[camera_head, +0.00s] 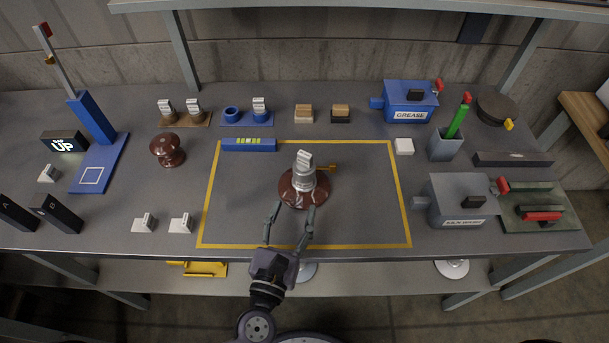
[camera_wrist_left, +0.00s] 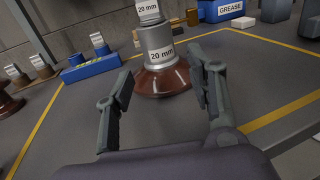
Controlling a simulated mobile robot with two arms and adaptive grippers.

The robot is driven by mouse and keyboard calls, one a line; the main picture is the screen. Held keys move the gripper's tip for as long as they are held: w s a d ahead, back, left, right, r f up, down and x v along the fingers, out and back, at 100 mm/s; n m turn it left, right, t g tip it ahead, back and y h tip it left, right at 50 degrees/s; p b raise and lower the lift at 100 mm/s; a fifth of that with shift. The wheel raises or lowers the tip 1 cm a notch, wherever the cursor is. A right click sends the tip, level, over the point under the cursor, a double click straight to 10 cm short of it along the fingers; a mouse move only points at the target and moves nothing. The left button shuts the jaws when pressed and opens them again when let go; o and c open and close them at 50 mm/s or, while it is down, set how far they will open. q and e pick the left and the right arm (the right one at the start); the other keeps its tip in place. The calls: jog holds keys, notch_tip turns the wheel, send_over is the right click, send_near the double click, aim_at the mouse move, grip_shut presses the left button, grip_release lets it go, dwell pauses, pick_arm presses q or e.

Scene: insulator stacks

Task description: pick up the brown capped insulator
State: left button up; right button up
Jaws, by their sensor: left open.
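The brown capped insulator (camera_head: 291,193) stands upright inside the yellow outline on the bench. It has a wide glossy brown disc and a grey metal cap with a "20 mm" label. A further small piece with a "20 mm" label sits on top of the cap. In the left wrist view, the insulator (camera_wrist_left: 160,82) stands beyond the fingertips. My left gripper (camera_head: 292,207) is open at the near side of the disc, its fingers spread toward it; it also shows in the left wrist view (camera_wrist_left: 160,82). My right gripper is not in view.
Another brown insulator piece (camera_head: 167,150) stands left of the yellow outline (camera_head: 206,200). A blue level-like bar (camera_head: 248,145) lies at its back edge. A grey box (camera_head: 458,203) and a blue grease box (camera_head: 408,103) stand to the right. The outlined area around the insulator is mostly clear.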

aim_at(301, 183)
pick_arm(q)
jog(key=p+x, duration=0.1)
jog(key=x, duration=0.3)
jog(key=shift+w+d, duration=0.15)
jog(key=shift+w, duration=0.2)
jog(key=shift+w+d, duration=0.1)
jog(key=shift+w, duration=0.3)
jog(key=p+x, duration=0.1)
jog(key=x, duration=0.3)
jog(key=shift+w+r+p, duration=0.15)
jog(key=shift+w+p, duration=0.2)
jog(key=shift+p, duration=0.05)
jog(key=shift+w, duration=0.25)
jog(key=shift+s, duration=0.1)
jog(key=shift+c, duration=0.7)
jog(key=c, duration=0.8)
jog(key=shift+r, duration=0.1)
jog(key=shift+c, duration=0.6)
